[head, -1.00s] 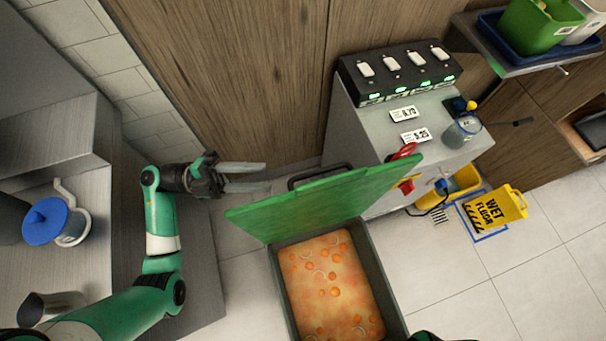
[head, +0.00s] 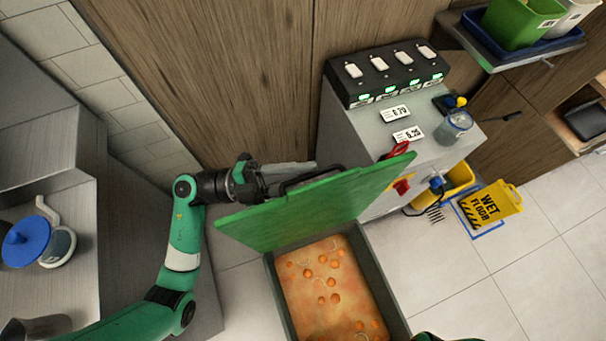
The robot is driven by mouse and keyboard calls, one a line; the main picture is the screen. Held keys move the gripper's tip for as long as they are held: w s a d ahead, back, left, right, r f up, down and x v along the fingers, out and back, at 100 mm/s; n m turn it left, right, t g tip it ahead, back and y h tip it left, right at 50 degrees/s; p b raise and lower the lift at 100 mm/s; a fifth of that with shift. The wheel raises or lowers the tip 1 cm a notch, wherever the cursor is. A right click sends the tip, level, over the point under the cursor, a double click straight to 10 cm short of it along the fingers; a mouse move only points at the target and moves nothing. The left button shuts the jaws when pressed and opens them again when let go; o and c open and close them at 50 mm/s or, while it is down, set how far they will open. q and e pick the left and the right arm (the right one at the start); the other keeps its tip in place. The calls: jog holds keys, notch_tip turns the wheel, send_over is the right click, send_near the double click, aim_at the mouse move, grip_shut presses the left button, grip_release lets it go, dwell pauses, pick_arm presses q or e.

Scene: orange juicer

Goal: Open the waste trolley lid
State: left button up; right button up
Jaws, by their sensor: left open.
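The waste trolley (head: 393,291) is a dark grey bin at the bottom centre of the head view. Its green lid (head: 318,211) stands raised, hinged up at the far side, and the bin's opening shows. Orange pulp with several orange pieces (head: 325,285) lies inside. A dark handle (head: 312,177) shows behind the lid. My left gripper (head: 312,172) is open behind the lid's upper left part, close to the handle. The lid hides part of it, and I cannot tell whether it touches the lid or handle. My right gripper does not show.
A grey cabinet (head: 360,130) with a switch panel (head: 385,72) stands just behind the trolley. A counter at left holds a blue-lidded jug (head: 28,240). Tiled floor (head: 450,275) right of the trolley is clear.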

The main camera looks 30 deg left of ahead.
pick_arm(q)
grip_shut()
dwell(1.4)
